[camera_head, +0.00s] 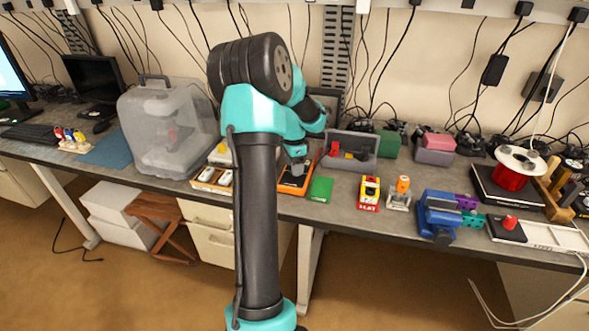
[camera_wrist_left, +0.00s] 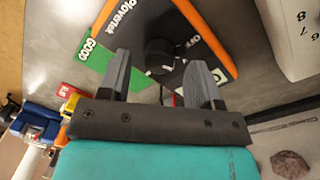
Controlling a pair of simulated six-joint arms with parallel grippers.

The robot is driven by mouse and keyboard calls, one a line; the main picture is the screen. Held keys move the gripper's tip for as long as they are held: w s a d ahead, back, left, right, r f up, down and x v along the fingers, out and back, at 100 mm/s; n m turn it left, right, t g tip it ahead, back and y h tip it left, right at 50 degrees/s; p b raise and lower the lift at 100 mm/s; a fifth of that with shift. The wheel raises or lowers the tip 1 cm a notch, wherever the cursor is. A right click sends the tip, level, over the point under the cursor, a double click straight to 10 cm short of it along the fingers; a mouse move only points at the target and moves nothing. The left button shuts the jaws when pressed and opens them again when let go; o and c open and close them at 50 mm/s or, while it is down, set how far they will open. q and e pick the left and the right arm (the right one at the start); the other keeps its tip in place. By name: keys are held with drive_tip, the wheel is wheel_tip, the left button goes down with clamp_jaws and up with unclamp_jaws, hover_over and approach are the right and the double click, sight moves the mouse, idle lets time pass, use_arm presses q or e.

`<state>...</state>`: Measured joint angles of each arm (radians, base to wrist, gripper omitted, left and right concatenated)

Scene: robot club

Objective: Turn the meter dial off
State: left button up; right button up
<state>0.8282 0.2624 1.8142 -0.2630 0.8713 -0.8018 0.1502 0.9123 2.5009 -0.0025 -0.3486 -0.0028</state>
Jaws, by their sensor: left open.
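The orange-edged meter (camera_head: 289,190) lies on the bench below my left gripper (camera_head: 298,166) in the head view. In the left wrist view the meter shows a dark face with an orange rim (camera_wrist_left: 213,32) and a round black dial (camera_wrist_left: 160,54). My left gripper (camera_wrist_left: 160,66) is open, with one grey finger on each side of the dial. I cannot tell whether the fingers touch it. The fingers and the dial hide part of the markings, so the dial's setting is not readable. My right gripper is in neither view.
A green card (camera_head: 321,189) lies right of the meter, and a grey bin (camera_head: 352,150) stands behind it. A white tray (camera_head: 212,178) is to the left, near a large translucent case (camera_head: 165,130). A red-yellow device (camera_head: 369,193) and blue vise (camera_head: 438,215) stand farther right.

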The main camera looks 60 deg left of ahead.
use_arm(q)
drive_tip(key=shift+f, duration=0.8)
drive_tip(key=shift+c, duration=0.3)
drive_tip(key=c, duration=0.9)
drive_tip(key=shift+n, duration=0.4)
drive_tip(key=n, duration=0.8)
drive_tip(key=shift+t, duration=0.3)
